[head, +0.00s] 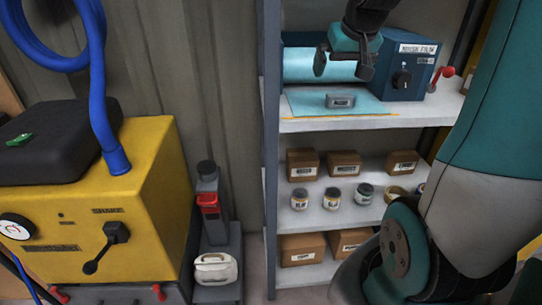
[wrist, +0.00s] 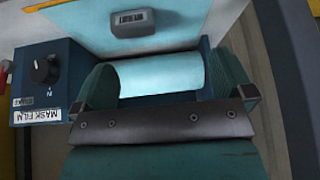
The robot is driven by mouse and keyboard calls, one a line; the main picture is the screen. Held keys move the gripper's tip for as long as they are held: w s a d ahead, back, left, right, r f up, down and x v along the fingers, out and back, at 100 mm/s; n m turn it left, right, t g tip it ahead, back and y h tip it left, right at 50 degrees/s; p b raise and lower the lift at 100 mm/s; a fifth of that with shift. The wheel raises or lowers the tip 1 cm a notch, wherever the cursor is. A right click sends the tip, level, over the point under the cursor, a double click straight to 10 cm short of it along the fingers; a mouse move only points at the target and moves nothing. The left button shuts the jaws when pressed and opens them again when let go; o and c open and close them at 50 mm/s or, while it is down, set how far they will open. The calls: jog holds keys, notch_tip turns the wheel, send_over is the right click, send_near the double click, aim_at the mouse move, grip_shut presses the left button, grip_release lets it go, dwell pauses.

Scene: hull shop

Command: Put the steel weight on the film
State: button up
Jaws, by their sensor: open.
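The steel weight (head: 340,101) is a small grey block with a label. It lies on the light blue film (head: 302,104) spread on the top shelf, near the film's front edge. In the wrist view the weight (wrist: 132,23) sits at the top, with the pale film (wrist: 85,30) around it. My gripper (head: 343,68) is open and empty, above and behind the weight. In the wrist view my gripper's fingers (wrist: 164,88) stand apart over the film roll (wrist: 160,76), clear of the weight.
A blue dispenser box (head: 408,68) labelled mask film, with a black knob, stands right of the roll. Lower shelves hold cardboard boxes (head: 303,164) and jars (head: 332,198). A yellow machine (head: 150,165) with a blue hose (head: 98,90) stands at the left.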

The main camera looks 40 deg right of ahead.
jog(key=s+a+f+n+g+y, duration=0.1)
jog(key=a+n+y, duration=0.1)
jog(key=a, duration=0.6)
jog(key=s+a+f+n+y, duration=0.1)
jog(key=a+n, duration=0.2)
jog(key=a, duration=0.4)
jog(key=s+a+f+n+g+y, duration=0.1)
jog(key=s+a+f+n+y, duration=0.1)
jog(key=a, duration=0.6)
jog(key=s+a+f+n+g, duration=0.1)
jog(key=s+a+n, duration=0.1)
jog(key=s+a, duration=0.4)
jog(key=s+a+f+n+g+y, duration=0.1)
jog(key=s+a+n+g, duration=0.1)
jog(key=s+a, duration=0.3)
jog(key=shift+s+a+n, duration=0.4)
jog(key=shift+s+n, duration=0.25)
jog(key=shift+n, duration=0.05)
jog(key=shift+r+p, duration=0.85)
